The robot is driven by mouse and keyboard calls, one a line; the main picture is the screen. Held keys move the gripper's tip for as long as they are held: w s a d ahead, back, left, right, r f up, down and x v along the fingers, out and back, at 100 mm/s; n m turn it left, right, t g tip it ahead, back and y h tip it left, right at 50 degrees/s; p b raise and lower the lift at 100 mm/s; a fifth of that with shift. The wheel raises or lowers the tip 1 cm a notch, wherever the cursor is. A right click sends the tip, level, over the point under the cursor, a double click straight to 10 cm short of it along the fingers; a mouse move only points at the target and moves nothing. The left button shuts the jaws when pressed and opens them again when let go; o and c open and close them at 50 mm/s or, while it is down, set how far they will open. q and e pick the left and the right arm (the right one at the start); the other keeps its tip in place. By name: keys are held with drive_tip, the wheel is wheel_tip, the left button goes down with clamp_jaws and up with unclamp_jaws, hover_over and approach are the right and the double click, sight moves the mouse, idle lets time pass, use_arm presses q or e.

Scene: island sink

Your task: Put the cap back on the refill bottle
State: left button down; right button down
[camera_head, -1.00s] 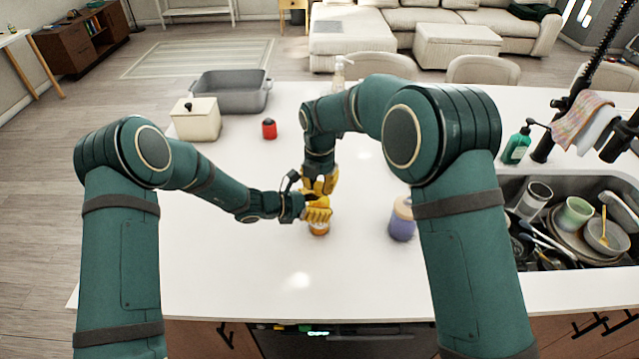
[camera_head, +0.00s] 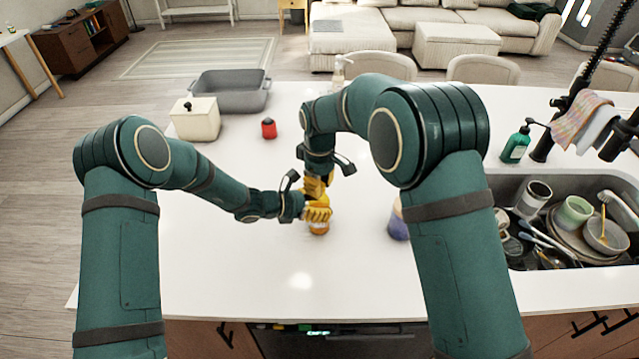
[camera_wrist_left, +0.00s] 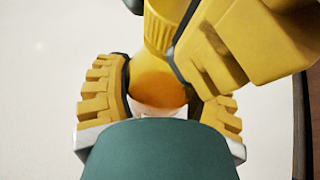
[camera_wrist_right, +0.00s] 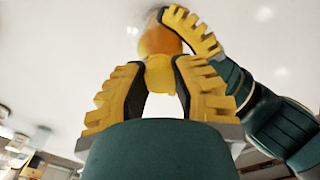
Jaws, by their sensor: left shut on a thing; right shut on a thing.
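The orange refill bottle (camera_head: 319,229) stands upright on the white counter. My left gripper (camera_head: 318,211) is shut around its body; the left wrist view shows the bottle (camera_wrist_left: 157,82) between its fingers. My right gripper (camera_head: 316,186) is directly above, shut on the yellow ribbed cap (camera_wrist_left: 160,28). The right wrist view shows the cap (camera_wrist_right: 160,75) between its fingers, in line with the bottle (camera_wrist_right: 160,40) and against its top. Whether the threads are engaged is hidden.
A purple jar (camera_head: 397,226) stands to the right, partly hidden by my right arm. A small red object (camera_head: 269,128), cream box (camera_head: 195,120) and grey tub (camera_head: 230,92) are behind left. A green soap bottle (camera_head: 516,146) and full sink (camera_head: 540,250) are right.

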drive_tip(key=m, duration=0.6)
drive_tip(key=shift+a, duration=0.1)
drive_tip(key=m, duration=0.3)
drive_tip(key=shift+m, duration=0.3)
drive_tip(key=m, duration=0.3)
drive_tip(key=shift+m, duration=0.4)
drive_tip(key=m, duration=0.7)
drive_tip(key=shift+a+m, duration=0.1)
drive_tip(key=shift+m, duration=0.3)
drive_tip(key=m, duration=0.8)
drive_tip(key=shift+a+f, duration=0.1)
drive_tip(key=m, duration=0.4)
drive_tip(key=c, duration=0.9)
unclamp_jaws()
